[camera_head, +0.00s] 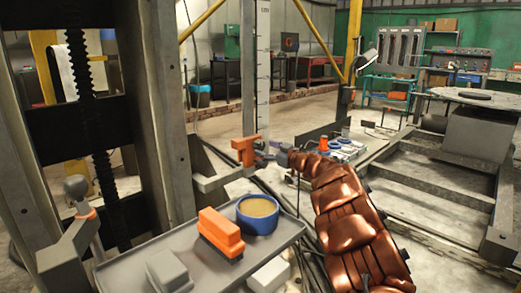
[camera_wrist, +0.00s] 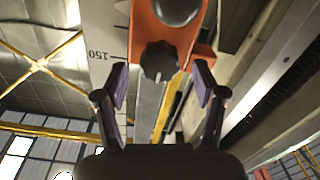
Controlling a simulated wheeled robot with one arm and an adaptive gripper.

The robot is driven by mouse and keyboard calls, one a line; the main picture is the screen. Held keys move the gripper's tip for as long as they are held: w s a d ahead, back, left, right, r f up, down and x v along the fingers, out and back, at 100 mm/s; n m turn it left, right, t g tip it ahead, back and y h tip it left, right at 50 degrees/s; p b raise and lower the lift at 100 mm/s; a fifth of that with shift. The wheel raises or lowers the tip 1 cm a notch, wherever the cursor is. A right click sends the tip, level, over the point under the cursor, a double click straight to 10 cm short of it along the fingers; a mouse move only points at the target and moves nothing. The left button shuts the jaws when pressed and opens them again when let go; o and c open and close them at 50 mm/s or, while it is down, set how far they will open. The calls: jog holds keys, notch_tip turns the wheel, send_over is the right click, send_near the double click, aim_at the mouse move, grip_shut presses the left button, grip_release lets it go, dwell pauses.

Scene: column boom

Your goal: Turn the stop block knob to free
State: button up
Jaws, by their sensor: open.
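The orange stop block (camera_head: 244,149) sits on the upright scale post in the head view. In the wrist view, the orange block (camera_wrist: 143,35) fills the top middle. A dark lobed knob (camera_wrist: 159,62) is on its lower part. A second dark rounded part (camera_wrist: 178,9) is above it, cut by the frame edge. My gripper (camera_wrist: 161,82) is open, with one finger to each side of the lobed knob and no visible contact. In the head view my gripper (camera_head: 268,154) is just right of the block. The knob's setting cannot be read.
The scale post (camera_head: 263,75) stands behind the block. A grey tray (camera_head: 210,268) at the front holds an orange brush (camera_head: 220,232) and a blue tin (camera_head: 257,214). A lever with a ball handle (camera_head: 77,190) is at left. A steel frame (camera_head: 440,190) lies at right.

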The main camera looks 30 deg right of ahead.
aim_at(262, 147)
jog(key=shift+b+x, duration=0.3)
jog(key=shift+x, duration=1.4)
jog(key=c, duration=1.1)
jog(key=shift+r, duration=0.1)
jog(key=shift+c, duration=0.3)
